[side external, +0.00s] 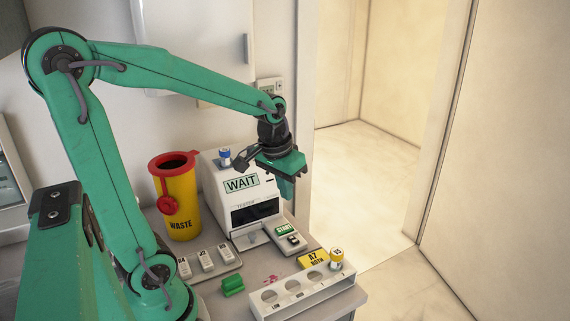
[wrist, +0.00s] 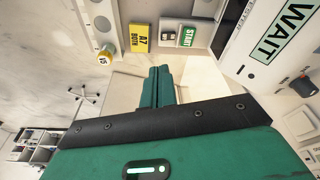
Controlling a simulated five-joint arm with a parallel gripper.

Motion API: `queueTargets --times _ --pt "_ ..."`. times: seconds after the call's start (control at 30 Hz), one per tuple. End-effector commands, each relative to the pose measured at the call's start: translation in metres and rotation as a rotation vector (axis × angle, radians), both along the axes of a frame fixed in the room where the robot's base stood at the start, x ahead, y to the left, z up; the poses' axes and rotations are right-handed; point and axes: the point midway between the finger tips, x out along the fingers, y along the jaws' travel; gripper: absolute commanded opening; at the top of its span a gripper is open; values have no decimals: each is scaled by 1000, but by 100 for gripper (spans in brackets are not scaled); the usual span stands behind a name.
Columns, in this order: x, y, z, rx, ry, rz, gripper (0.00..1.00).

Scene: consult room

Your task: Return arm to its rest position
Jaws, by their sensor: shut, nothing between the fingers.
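My green arm reaches over the counter in the side external view. My gripper (side external: 287,188) hangs in the air in front of the white tester, above the START button. It is shut and empty. In the wrist view my gripper's fingers (wrist: 158,75) are together, with nothing between them. The white tester (side external: 213,189) bears a WAIT sign (side external: 241,183). A small blue-capped vial (side external: 225,158) stands on top of the tester.
A yellow WASTE bin (side external: 182,215) with a red rim stands left of the tester. In front are a white rack (side external: 300,295) with a yellow-capped vial (side external: 336,259), a yellow A7 card (side external: 313,258), a green block (side external: 232,285) and a tray of labelled pieces (side external: 217,272). Open floor lies right of the counter.

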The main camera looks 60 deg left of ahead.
Motion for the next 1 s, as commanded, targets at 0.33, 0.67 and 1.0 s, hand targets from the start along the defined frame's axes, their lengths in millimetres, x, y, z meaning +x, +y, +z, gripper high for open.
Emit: queueTargets --times 0.33,0.67,1.0 --pt "-42 -41 35 32 -132 -142 0" --pt "-80 -66 48 51 -241 -256 0" --pt "-91 -72 50 55 -272 -290 0"
